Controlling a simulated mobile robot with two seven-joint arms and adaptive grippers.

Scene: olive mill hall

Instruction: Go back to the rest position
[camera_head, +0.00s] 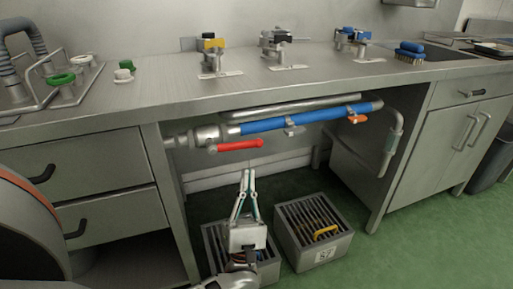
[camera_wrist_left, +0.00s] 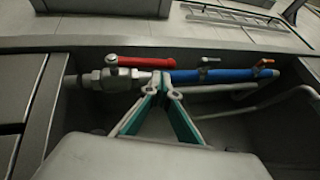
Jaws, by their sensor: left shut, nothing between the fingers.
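My left gripper (camera_head: 249,173) points up and away from me in the head view, below the pipe under the counter. Its fingers are together with nothing between them. In the left wrist view my left gripper (camera_wrist_left: 167,84) shows in front of the blue pipe (camera_wrist_left: 215,74). A red lever handle (camera_head: 240,145) sits on the metal valve to the left of the blue pipe (camera_head: 290,122), roughly lengthwise with it. The fingertips appear just below the lever in the head view; I cannot tell any contact. My right gripper is in neither view.
Two grey slotted crates stand on the green floor, one (camera_head: 208,240) partly behind my left gripper, one (camera_head: 328,258) to its right with a yellow item. The steel counter (camera_head: 160,105) overhangs the pipe. Drawers (camera_head: 85,165) and a cabinet (camera_head: 440,135) flank the opening.

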